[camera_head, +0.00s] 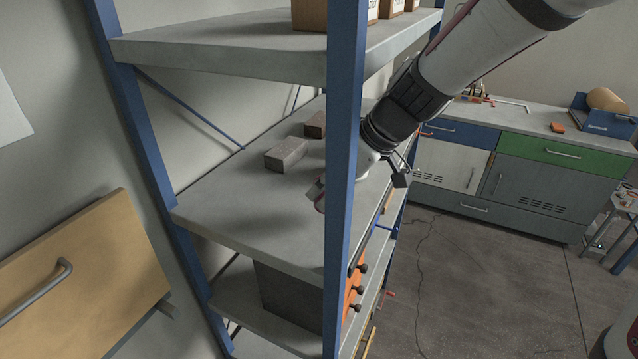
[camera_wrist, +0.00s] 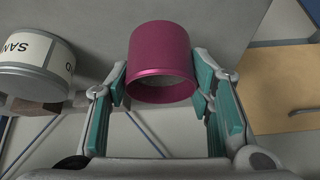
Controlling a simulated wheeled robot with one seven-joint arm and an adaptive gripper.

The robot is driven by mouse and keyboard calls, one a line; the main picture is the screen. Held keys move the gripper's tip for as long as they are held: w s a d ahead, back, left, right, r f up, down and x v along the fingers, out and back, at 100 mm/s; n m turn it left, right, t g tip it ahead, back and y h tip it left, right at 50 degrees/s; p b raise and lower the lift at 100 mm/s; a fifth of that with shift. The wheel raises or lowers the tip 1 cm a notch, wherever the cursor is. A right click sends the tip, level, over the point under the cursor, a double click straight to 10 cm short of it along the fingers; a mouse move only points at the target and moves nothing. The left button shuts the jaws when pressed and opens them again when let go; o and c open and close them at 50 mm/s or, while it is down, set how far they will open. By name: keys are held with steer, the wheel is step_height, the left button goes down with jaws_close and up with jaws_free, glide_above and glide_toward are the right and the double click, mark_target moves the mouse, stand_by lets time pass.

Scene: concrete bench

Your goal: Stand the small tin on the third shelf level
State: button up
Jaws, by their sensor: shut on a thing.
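A magenta tin (camera_wrist: 160,55) sits between the two teal-padded fingers of my gripper (camera_wrist: 162,88) in the wrist view. The gripper is shut on it. In the head view my gripper (camera_head: 317,190) is largely hidden behind the blue front post, just over the middle visible shelf level (camera_head: 225,200). Only a sliver of pink shows there. A wider pale tin (camera_wrist: 35,62) with a white label reading "SAN" stands left of the gripper in the wrist view; it is hidden in the head view. I cannot tell whether the magenta tin touches the shelf.
A grey block (camera_head: 286,154) and a brown block (camera_head: 315,125) lie on the same level. The blue post (camera_head: 344,150) stands in front of my gripper. The upper shelf (camera_head: 230,50) carries boxes. The left part of the middle level is clear. A wooden drawer front (camera_head: 85,270) is at left.

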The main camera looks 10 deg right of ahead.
steer(key=shift+s+a, duration=0.25)
steer(key=shift+a, duration=0.45)
steer(key=shift+w+d+f, duration=0.1)
steer(key=shift+d+f, duration=0.1)
steer(key=shift+f, duration=1.6)
steer(key=shift+f, duration=0.1)
steer(key=o, duration=1.6)
steer(key=shift+c, duration=0.2)
steer(key=v, duration=1.2)
steer(key=shift+d, duration=0.15)
